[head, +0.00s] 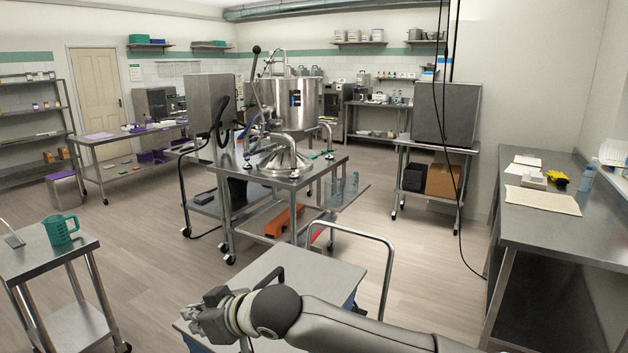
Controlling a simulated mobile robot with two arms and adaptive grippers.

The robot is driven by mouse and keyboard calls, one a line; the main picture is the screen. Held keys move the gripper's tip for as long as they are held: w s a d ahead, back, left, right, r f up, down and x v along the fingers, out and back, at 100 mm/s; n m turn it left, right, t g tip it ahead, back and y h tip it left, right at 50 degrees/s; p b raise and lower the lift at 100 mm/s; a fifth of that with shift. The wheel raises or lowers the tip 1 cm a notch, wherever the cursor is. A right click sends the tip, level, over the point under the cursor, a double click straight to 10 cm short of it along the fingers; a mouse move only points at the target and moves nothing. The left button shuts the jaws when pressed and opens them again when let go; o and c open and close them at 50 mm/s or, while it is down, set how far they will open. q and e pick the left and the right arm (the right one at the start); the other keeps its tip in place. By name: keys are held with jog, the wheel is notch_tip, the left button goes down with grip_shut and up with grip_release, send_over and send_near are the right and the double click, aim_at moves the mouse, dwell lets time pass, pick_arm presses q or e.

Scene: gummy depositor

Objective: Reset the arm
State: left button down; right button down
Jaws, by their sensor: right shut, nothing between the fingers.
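My right arm comes in from the lower right, stretched to the left across the bottom of the head view. Its gripper (203,317) is shut and empty, over the left part of a grey-topped cart (300,275). I cannot tell how high above the cart top it is. My left arm and gripper are not in the view. The steel depositor (289,104), with a round hopper and a cone-shaped base, stands on a wheeled steel table (327,165) beyond the cart.
A small steel table (28,257) with a teal jug (60,229) stands at the left. A steel counter (550,228) with papers runs along the right. The cart's metal handle (362,235) rises near my arm. Open floor (140,235) lies between the left table and the depositor.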

jog(key=s+d+f+m+h, duration=0.2)
jog(key=s+d+f, duration=0.35)
jog(key=d, duration=0.25)
jog(key=s+d+f+m+h, duration=0.1)
jog(key=s+d+f+m, duration=0.25)
jog(key=d+f, duration=0.4)
jog(key=s+d+f+m+h, duration=0.2)
jog(key=s+d+f, duration=0.4)
jog(key=d, duration=0.3)
jog(key=s+d+f+m+g+h, duration=0.1)
jog(key=s+d+f+h, duration=0.15)
jog(key=s+d, duration=0.55)
jog(key=s+d+f+m+g+h, duration=0.25)
jog(key=s+d, duration=0.35)
jog(key=d, duration=0.4)
notch_tip(320, 180, down, 26)
jog(key=n, duration=0.1)
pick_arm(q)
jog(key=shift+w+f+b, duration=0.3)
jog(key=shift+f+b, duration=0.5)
pick_arm(e)
jog(key=s+d+f+g, duration=0.1)
jog(key=s+d+f, duration=0.1)
jog(key=s+f, duration=1.6)
jog(key=shift+d, duration=0.3)
